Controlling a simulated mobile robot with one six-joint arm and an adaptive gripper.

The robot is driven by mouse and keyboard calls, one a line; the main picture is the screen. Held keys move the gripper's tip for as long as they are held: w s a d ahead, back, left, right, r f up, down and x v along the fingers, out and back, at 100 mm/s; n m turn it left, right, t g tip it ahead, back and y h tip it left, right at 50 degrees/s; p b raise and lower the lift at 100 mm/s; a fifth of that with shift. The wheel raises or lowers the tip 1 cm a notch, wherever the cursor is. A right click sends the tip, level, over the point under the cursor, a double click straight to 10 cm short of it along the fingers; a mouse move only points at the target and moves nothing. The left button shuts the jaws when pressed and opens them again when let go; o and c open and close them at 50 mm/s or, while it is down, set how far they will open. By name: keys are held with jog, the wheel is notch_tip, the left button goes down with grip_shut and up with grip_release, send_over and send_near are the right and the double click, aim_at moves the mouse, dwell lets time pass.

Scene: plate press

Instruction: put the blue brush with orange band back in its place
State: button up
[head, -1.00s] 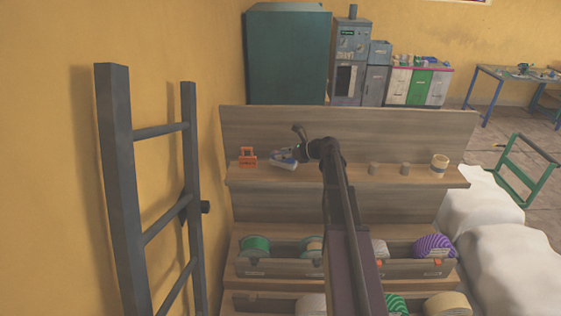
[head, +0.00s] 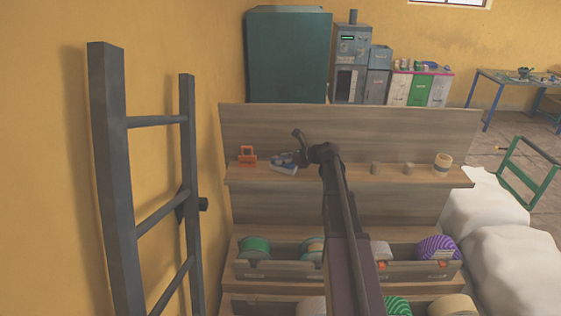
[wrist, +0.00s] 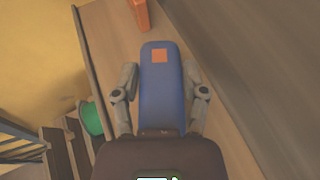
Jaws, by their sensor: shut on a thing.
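The blue brush (wrist: 160,85) with an orange square patch lies lengthwise between my gripper's fingers in the wrist view. My gripper (wrist: 161,95) is shut on it, with one finger on each side. In the head view the brush (head: 284,169) shows small, blue and pale, at the upper shelf (head: 340,177). My gripper (head: 300,158) is at its right end, partly hidden by my arm. I cannot tell whether the brush touches the shelf. An orange holder (head: 247,155) stands on the shelf left of the brush; an orange piece (wrist: 140,14) shows beyond the brush in the wrist view.
Bins with tape rolls (head: 437,248) are below. A dark ladder (head: 110,180) leans at left. White sacks (head: 515,255) lie at right.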

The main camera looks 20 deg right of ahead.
jog(key=shift+f, duration=0.2)
jog(key=o, duration=1.2)
jog(key=shift+r, duration=0.2)
jog(key=shift+s+d+r+p, duration=0.3)
jog(key=shift+s+d+p, duration=0.05)
jog(key=shift+s+d, duration=0.1)
jog(key=p+v, duration=0.4)
jog(key=v, duration=0.6)
jog(key=shift+s+d, duration=0.25)
